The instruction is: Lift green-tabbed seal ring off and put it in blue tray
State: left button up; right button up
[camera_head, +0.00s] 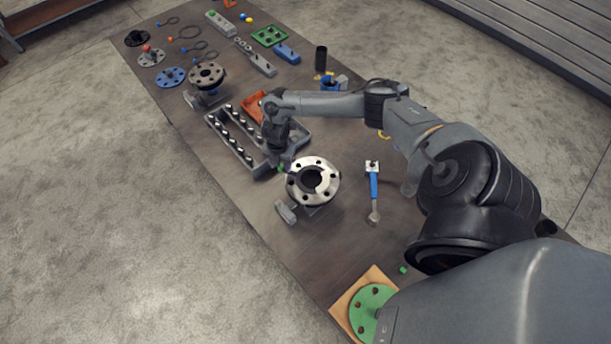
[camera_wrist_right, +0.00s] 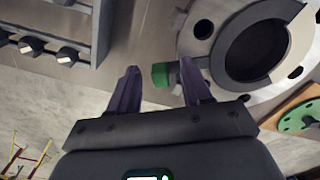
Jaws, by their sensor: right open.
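The flanged pipe end (camera_head: 313,182) stands on the table, its bright bolt-holed face up. It also fills the upper right of the right wrist view (camera_wrist_right: 203,28). A green tab (camera_wrist_right: 160,75) sticks out beside the flange's edge; it shows small in the head view (camera_head: 281,169). The ring itself is hard to tell from the flange. My right gripper (camera_wrist_right: 160,68) is open and empty, its fingers on either side of the tab; I cannot tell if the right finger touches it. In the head view it (camera_head: 280,162) is beside the flange. A blue tray-like piece (camera_head: 287,53) lies at the far end.
A grey bolt tray (camera_head: 214,125) and an orange tray (camera_head: 254,108) are left of and behind my right wrist. A blue-handled tool (camera_head: 374,187) lies right of the flange. A green disc (camera_head: 365,308) sits on a wooden board (camera_head: 342,306) at the near end.

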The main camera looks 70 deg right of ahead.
grip_shut()
jog(key=shift+r, duration=0.1)
dwell(0.3)
jog(key=shift+r, duration=0.45)
jog(key=r, duration=0.3)
jog(key=shift+s+d+r+b, duration=0.2)
jog(key=shift+s+b, duration=0.2)
jog(key=s+d+r+b, duration=0.1)
jog(key=s+d+r, duration=0.1)
jog(key=s+r, duration=0.4)
jog(key=shift+s+d+r, duration=0.25)
jog(key=shift+s+d, duration=0.1)
jog(key=shift+s, duration=1.85)
jog(key=shift+r, duration=0.2)
